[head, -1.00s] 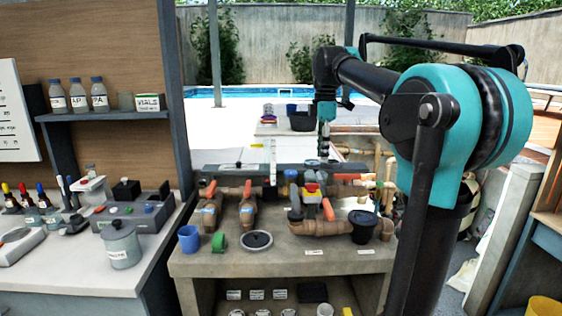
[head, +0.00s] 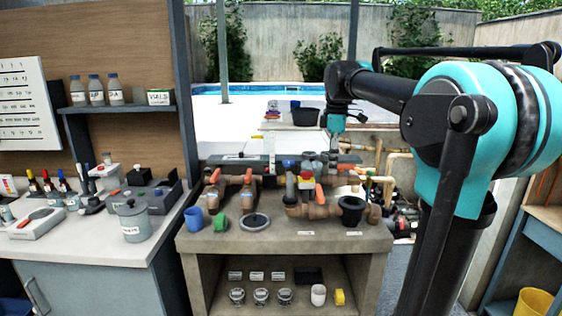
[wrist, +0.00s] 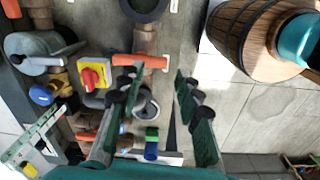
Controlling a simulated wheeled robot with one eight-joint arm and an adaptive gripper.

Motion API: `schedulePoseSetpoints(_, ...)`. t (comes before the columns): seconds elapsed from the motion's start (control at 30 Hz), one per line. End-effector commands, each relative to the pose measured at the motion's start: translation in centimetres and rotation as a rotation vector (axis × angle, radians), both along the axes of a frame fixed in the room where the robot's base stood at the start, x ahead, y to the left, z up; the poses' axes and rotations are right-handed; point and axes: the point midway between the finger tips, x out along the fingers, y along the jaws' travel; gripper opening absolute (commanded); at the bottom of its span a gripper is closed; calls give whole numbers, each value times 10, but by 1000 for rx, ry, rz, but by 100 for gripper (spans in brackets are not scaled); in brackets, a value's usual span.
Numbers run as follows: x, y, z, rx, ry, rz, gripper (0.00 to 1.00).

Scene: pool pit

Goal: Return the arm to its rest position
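My arm reaches from the right of the head view out over the pipe bench, and my gripper (head: 334,140) hangs beyond the orange-handled pipework. In the wrist view my gripper (wrist: 158,92) shows two dark fingers spread wide apart with nothing held between them. Below the gap lie the bench surface, a red-orange valve handle (wrist: 140,61) and a grey ring-shaped fitting (wrist: 147,103). The fingers appear clear of the pipework, though the exact height is hard to tell.
The stone bench (head: 280,240) carries valves, a blue cup (head: 194,219) and a black cup (head: 352,209). A side counter (head: 100,245) with bottles and a grey canister (head: 134,221) stands at left. The wrist view shows a wooden barrel (wrist: 245,38) beside open paving.

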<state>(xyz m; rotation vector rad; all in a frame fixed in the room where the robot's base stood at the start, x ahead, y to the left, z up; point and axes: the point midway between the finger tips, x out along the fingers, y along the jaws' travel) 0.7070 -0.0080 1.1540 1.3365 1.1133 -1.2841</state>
Motion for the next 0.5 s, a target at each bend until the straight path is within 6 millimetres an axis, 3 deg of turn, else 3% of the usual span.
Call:
schedulePoseSetpoints(0.27,-19,-7,-58,18,-52,-234,34)
schedulePoseSetpoints(0.37,-32,-10,-90,33,-81,-358,34)
schedulePoseSetpoints(0.5,-65,-17,-151,72,-134,-604,34)
